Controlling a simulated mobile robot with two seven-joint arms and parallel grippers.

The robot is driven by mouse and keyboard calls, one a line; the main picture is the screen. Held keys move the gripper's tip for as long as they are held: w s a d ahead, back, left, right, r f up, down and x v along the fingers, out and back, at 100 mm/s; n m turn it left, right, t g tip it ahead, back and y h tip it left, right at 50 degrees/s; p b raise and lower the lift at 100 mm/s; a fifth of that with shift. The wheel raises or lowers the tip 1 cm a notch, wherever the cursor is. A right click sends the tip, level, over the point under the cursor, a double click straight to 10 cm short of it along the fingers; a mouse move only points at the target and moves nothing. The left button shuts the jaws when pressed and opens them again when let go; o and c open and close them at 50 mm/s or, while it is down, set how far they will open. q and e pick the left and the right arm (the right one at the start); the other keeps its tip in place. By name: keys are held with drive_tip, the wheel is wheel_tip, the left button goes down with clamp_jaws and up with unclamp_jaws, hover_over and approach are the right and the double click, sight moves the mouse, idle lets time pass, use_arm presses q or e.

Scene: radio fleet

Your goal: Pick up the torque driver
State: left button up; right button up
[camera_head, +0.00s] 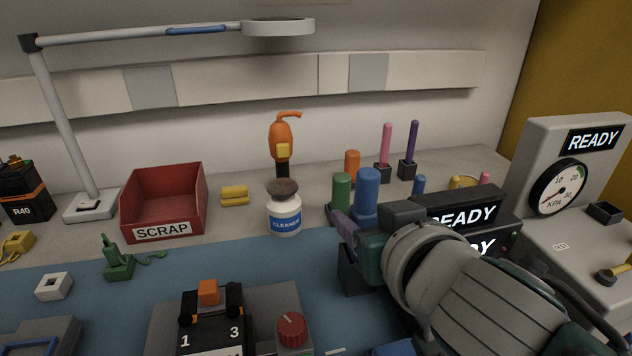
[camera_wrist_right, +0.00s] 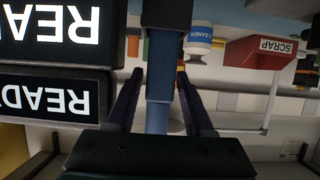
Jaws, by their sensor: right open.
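A tall blue handle (camera_head: 367,190), likely the torque driver, stands upright in a dark square holder (camera_head: 352,272) at the blue mat's right. My right gripper (camera_head: 346,224) is at the handle, with its dark purple fingers around it. In the right wrist view, which is upside down, the blue handle (camera_wrist_right: 159,90) passes between the two fingers of the right gripper (camera_wrist_right: 160,78). The fingers are open, with narrow gaps beside the handle. The handle's dark holder (camera_wrist_right: 166,14) shows at the top there. My left gripper is not in view.
Ready displays (camera_head: 462,219) stand close beside my right wrist. Green (camera_head: 342,189) and orange (camera_head: 352,163) cylinders stand just behind the handle. A cleaner jar (camera_head: 284,212) and red scrap bin (camera_head: 163,205) are left. A fixture with a red knob (camera_head: 291,330) sits in front.

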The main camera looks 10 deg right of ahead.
clamp_jaws()
idle(0.3)
idle(1.1)
